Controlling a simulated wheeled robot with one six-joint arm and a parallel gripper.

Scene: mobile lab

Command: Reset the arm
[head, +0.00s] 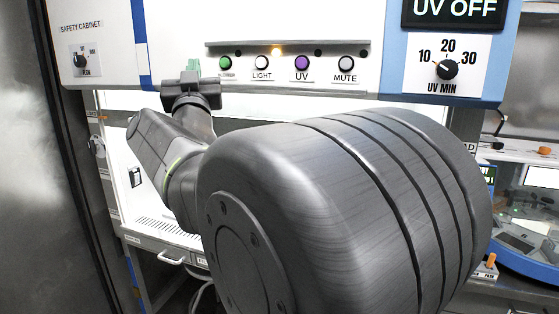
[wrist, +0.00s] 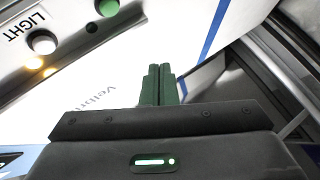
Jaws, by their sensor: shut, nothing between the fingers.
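My gripper (head: 193,66) is raised in front of the safety cabinet's button panel (head: 287,52), at its left end. Its green fingers are together with nothing between them; in the wrist view the shut fingers (wrist: 158,84) point up the picture at the white cabinet front. The green button (head: 224,64) is just right of the fingers in the head view. It also shows in the wrist view (wrist: 107,7), apart from the fingers in the picture. Whether the fingertips touch the panel, I cannot tell. My dark arm stretches across the middle of the head view and hides much of the cabinet opening.
The LIGHT (head: 262,62), purple UV (head: 302,63) and MUTE (head: 346,63) buttons sit in a row, with a lit amber lamp above. The UV MIN dial (head: 447,69) is at the right, under a display reading UV OFF. Another dial (head: 80,60) is at the left.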

